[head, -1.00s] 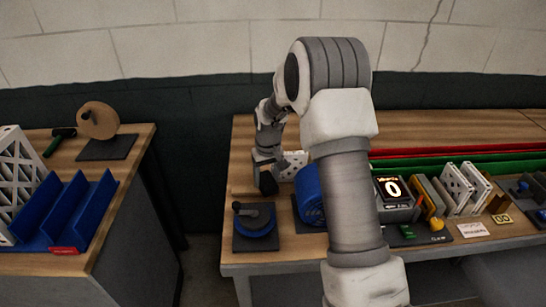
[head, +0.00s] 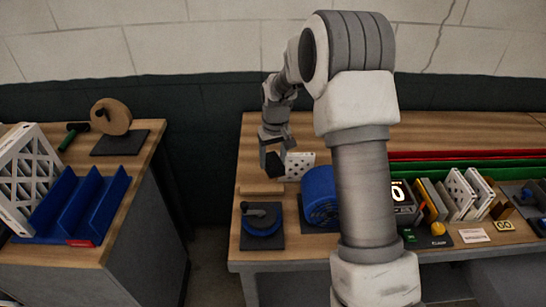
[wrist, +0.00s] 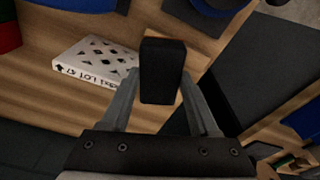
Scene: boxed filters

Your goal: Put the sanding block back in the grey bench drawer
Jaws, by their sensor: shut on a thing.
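My gripper (head: 277,160) is shut on a black sanding block (wrist: 161,70), which sits between the two fingertips in the wrist view. In the head view the dark block (head: 272,165) is held above the left end of the right-hand bench (head: 222,0). The wrist view shows wooden bench top under the block and a dark grey area to the right. I cannot make out the grey drawer for certain in either view; the grey front of the bench (head: 300,258) shows below the top.
A blue roll (head: 319,195) and a blue round device (head: 261,222) on a dark pad stand nearby. A gap separates this bench from the left bench with its blue rack (head: 82,207).

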